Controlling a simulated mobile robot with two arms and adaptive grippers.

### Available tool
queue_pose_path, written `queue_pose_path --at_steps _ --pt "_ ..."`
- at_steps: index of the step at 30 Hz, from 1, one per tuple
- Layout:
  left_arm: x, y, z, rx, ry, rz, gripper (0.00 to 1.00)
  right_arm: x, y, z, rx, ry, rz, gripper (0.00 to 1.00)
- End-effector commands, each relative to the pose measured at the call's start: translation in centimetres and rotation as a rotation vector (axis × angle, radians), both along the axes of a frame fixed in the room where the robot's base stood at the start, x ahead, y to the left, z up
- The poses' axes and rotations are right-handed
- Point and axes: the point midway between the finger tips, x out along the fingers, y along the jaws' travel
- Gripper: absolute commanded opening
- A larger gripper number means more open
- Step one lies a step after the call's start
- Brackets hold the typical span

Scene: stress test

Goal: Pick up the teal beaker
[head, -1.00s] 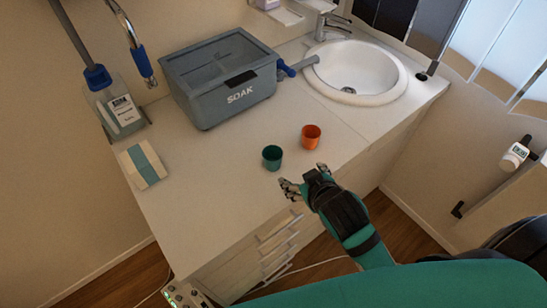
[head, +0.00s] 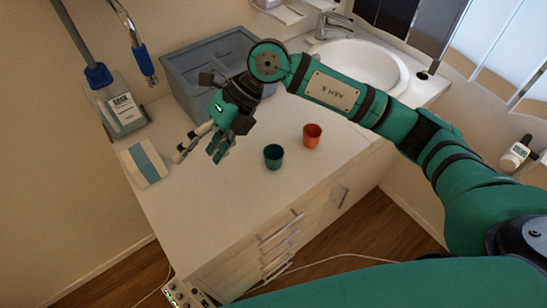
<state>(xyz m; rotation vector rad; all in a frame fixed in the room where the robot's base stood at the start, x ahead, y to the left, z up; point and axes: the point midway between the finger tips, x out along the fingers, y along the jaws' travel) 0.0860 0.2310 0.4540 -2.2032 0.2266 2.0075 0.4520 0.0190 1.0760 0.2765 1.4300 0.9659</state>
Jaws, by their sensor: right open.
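The teal beaker (head: 273,157) stands upright on the white counter, left of an orange beaker (head: 312,136). My right gripper (head: 199,153) is open and empty above the counter, to the left of the teal beaker and apart from it. Its fingers point down and to the left. My right arm reaches in from the right across the back of the counter and covers part of the grey soak box and the sink. My left gripper is not in view.
The grey soak box (head: 180,78) stands behind the gripper. The sink (head: 378,68) is at back right. The front counter is clear.

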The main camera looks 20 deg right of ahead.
Motion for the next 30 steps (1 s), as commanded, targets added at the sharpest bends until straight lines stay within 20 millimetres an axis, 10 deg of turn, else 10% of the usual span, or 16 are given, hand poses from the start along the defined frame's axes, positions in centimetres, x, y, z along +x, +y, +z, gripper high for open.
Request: queue_pose_path --at_steps 3,9,30 --pt "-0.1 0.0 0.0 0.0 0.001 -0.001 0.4 3.7 -7.6 -1.3 -0.384 -0.069 -0.045 0.79" --pt "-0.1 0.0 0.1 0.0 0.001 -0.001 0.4 6.5 -15.9 -0.3 -0.737 -0.095 -0.147 0.79" --pt "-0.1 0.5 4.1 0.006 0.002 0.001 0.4 6.7 -17.1 -11.4 -0.788 -0.093 -0.163 0.79"
